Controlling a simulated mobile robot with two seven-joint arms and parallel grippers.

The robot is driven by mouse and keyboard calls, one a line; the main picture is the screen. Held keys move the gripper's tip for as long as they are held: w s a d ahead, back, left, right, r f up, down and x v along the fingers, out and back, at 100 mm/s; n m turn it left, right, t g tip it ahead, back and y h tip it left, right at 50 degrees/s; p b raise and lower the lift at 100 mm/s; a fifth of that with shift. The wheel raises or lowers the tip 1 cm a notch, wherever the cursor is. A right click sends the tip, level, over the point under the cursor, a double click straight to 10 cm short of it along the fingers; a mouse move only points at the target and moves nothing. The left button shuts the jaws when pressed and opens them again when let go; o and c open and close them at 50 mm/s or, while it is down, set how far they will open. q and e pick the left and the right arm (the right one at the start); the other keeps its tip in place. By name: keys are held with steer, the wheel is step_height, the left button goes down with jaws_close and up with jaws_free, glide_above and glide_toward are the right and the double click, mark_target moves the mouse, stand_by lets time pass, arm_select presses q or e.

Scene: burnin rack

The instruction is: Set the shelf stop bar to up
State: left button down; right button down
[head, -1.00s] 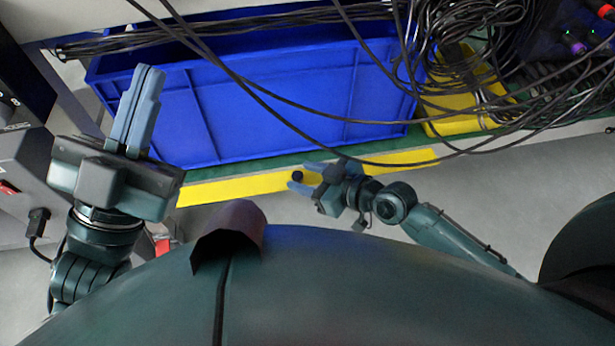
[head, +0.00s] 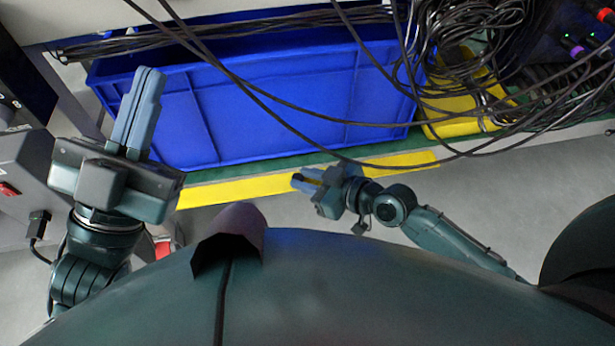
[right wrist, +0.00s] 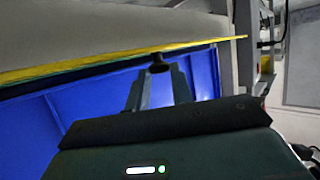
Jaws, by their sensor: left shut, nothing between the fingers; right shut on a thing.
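The long yellow bar (head: 240,190) along the green shelf edge, below the blue crate, looks like the shelf stop bar. It also crosses the right wrist view (right wrist: 90,64). A small black knob (right wrist: 158,62) shows at that bar, between the fingertips of my right gripper (right wrist: 158,75). In the head view my right gripper (head: 305,179) is shut at the bar's front, and its fingers hide the knob. My left gripper (head: 150,75) is shut and empty, in front of the crate's left part, away from the knob.
A large blue crate (head: 270,105) stands behind the bar. Black cables (head: 300,112) hang across it and bunch at the upper right, over a yellow bin (head: 455,122). A grey box with a red switch (head: 10,188) is at the left. Grey floor lies in front.

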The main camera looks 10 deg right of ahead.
arm_select(q)
steer(key=shift+w+f+n+y+p, duration=0.15)
steer(key=shift+n+y+p, duration=0.25)
steer(key=shift+y, duration=0.2)
arm_select(e)
steer(key=shift+w+d+r, duration=0.15)
